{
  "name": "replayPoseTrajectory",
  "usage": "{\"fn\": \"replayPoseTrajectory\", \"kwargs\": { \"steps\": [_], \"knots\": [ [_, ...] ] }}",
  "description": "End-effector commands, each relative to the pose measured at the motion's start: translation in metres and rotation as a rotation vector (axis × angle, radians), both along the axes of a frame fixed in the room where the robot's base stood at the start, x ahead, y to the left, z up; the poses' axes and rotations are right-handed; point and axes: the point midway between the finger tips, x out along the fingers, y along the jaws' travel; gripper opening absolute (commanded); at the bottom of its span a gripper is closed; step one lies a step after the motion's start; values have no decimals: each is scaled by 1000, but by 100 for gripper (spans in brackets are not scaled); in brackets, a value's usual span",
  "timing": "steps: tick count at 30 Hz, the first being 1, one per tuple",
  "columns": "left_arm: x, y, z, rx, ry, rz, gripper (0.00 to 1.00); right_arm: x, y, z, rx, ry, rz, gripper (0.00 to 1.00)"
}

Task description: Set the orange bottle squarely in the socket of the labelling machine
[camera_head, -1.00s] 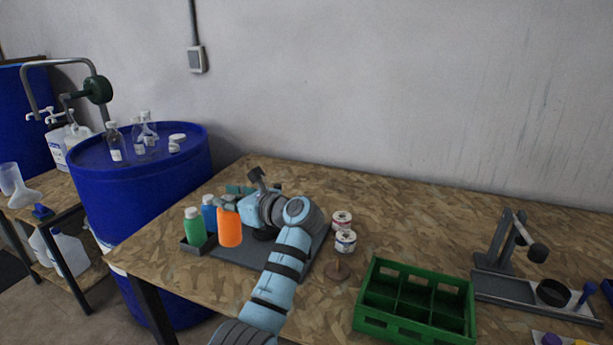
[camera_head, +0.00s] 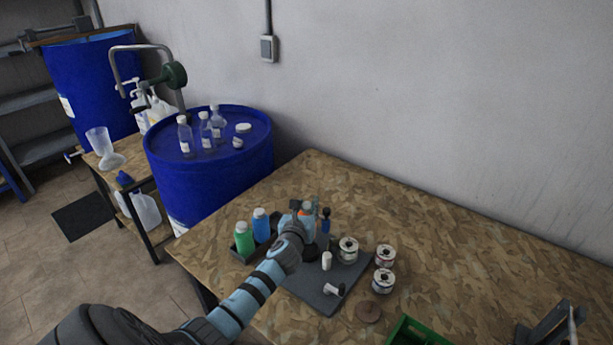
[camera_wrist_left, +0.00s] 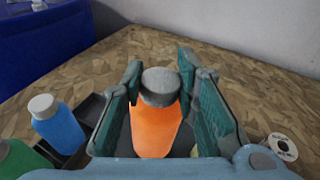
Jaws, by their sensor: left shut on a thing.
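The orange bottle (camera_wrist_left: 155,132) with a grey cap stands between the fingers of my left gripper (camera_wrist_left: 160,78) in the wrist view. The gripper is shut on it. In the head view my left gripper (camera_head: 308,210) is at the back left end of the labelling machine (camera_head: 318,292), and only a sliver of orange shows there. The machine has a grey base plate, white rollers and a label spool (camera_head: 348,248). Its socket is hidden behind my gripper and arm, so I cannot tell whether the bottle touches it. My right gripper is not in view.
A green bottle (camera_head: 244,241) and a blue bottle (camera_head: 262,228) stand in a dark tray left of my gripper. Label rolls (camera_head: 384,256) lie right of the machine, near a green crate (camera_head: 412,333). The table's back right is clear. A blue drum (camera_head: 205,175) stands behind left.

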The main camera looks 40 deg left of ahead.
Motion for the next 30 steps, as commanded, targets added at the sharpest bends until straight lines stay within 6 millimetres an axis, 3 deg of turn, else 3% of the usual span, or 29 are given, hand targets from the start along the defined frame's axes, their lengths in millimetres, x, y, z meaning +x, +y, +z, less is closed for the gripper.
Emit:
{"fn": "replayPoseTrajectory", "kwargs": {
  "steps": [1, 3, 16, 30],
  "knots": [
    [-7, -2, 14, -1, 0, -42, 0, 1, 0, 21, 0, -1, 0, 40],
    [-11, -6, 10, -5, -4, -82, 0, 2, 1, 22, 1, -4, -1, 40],
    [-13, -6, -30, -7, -7, -90, 0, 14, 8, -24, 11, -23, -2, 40],
    [-13, -7, -29, -6, -7, -90, 0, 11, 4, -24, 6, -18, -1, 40]
  ]
}}
